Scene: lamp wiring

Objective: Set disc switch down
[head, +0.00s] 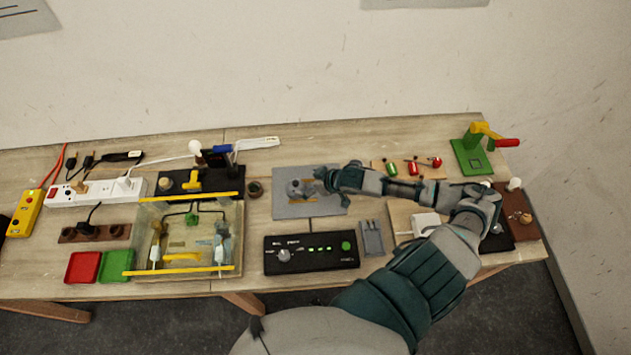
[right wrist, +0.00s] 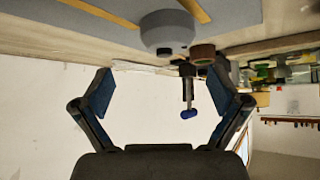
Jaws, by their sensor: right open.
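A grey round disc switch (head: 295,188) is at the grey mat (head: 282,211) in the middle of the table. In the right wrist view the disc switch (right wrist: 166,34) shows as a pale rounded body against the mat (right wrist: 240,14), beyond my fingertips. My right gripper (head: 324,178) is at the right side of the disc in the head view. Its two fingers (right wrist: 161,92) are spread apart with nothing between them. Whether a finger touches the disc cannot be told. My left gripper is not in view.
A black control box (head: 312,253) stands in front of the mat. A clear tank (head: 188,238) with yellow edges is to the left. A small round pot (head: 254,188) is left of the mat. A green crank stand (head: 473,157) is at the far right.

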